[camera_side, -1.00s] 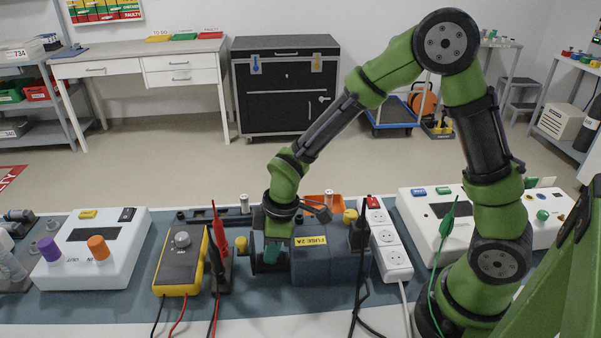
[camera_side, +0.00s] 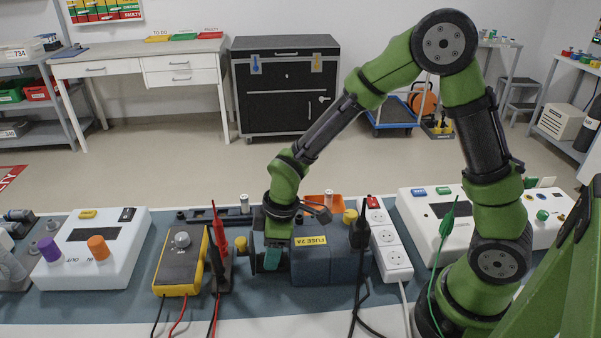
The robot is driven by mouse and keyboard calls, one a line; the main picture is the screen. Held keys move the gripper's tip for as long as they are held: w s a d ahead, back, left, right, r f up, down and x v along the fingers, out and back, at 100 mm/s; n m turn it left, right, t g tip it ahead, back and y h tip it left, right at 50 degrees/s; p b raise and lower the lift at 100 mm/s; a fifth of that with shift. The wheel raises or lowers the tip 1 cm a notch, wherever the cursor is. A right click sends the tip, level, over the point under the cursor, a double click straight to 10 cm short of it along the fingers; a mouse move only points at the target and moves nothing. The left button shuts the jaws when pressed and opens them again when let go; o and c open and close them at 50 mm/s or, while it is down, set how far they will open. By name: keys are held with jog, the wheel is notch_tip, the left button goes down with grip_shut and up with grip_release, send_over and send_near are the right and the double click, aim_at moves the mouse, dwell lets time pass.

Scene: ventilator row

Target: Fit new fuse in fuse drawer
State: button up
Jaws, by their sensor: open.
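A blue-grey box (camera_side: 325,262) with a yellow label reading FUSE 2A stands on the bench mat. My gripper (camera_side: 272,262) points down at the left end of this box, low over the mat. It is open. A teal part shows at its fingers; I cannot tell whether that is a fingertip or a thing between them. The fuse drawer and the fuse are not clearly visible; the gripper covers that end of the box. Small capped cylinders (camera_side: 245,203) stand in a dark rack (camera_side: 212,217) behind; I cannot tell whether they are fuses.
A yellow multimeter (camera_side: 180,262) and upright red and black probes (camera_side: 217,250) stand close left of my gripper. A white power strip (camera_side: 388,245) with a black plug (camera_side: 361,235) is right of the box. An orange bin (camera_side: 322,203) is behind. Cables cross the front edge.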

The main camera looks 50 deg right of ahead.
notch_tip(320, 180, up, 16)
jog(key=s+d, duration=0.2)
jog(key=s+d+r+m+t, duration=0.2)
jog(key=s+d+m, duration=0.1)
jog(key=s+m, duration=0.2)
jog(key=s+d+r+m+t, duration=0.3)
jog(key=s+m, duration=0.3)
jog(key=m, duration=0.2)
jog(key=shift+s+d+r+t, duration=0.3)
jog(key=shift+d, duration=0.05)
jog(key=shift+c, duration=0.3)
